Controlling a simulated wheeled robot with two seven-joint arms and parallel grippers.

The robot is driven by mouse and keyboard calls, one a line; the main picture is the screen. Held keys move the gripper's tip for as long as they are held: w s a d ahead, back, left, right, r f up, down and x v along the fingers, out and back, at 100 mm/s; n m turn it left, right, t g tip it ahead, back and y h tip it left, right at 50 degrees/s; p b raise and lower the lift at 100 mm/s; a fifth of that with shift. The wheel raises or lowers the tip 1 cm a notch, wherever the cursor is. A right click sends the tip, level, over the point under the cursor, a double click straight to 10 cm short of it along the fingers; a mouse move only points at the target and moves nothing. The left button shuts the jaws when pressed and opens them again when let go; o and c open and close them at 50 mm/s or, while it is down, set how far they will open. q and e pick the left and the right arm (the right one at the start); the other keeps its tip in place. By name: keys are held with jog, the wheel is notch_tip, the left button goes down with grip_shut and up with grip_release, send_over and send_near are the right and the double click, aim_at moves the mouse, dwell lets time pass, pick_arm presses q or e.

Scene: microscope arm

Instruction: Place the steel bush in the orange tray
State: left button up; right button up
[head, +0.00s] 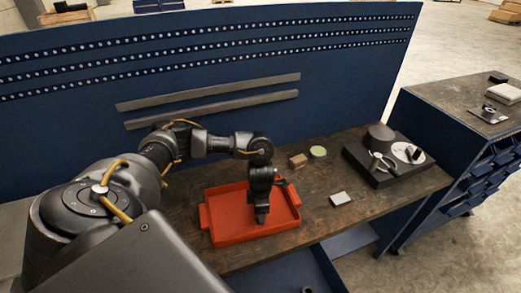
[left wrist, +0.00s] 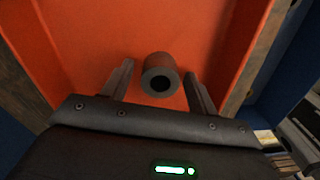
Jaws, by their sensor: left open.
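The orange tray (head: 228,214) lies on the dark bench top, and its floor fills most of the left wrist view (left wrist: 90,30). The steel bush (left wrist: 161,74) is a grey hollow cylinder, seen in the left wrist view over the tray floor, between and just beyond my left fingertips. It appears to be inside the tray; I cannot tell whether it rests on the floor. My left gripper (head: 262,218) points down over the tray in the head view. In the left wrist view its fingers (left wrist: 158,80) are open, with gaps on both sides of the bush. The head view hides the bush behind the gripper.
A small brown block (head: 298,160), a green round disc (head: 318,152) and a white-grey block (head: 340,198) lie right of the tray. A dark microscope base (head: 385,165) stands further right. A blue panel (head: 200,70) rises behind the bench.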

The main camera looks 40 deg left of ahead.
pick_arm(q)
notch_tip(320, 180, up, 12)
jog(key=shift+f, duration=0.15)
dwell(0.7)
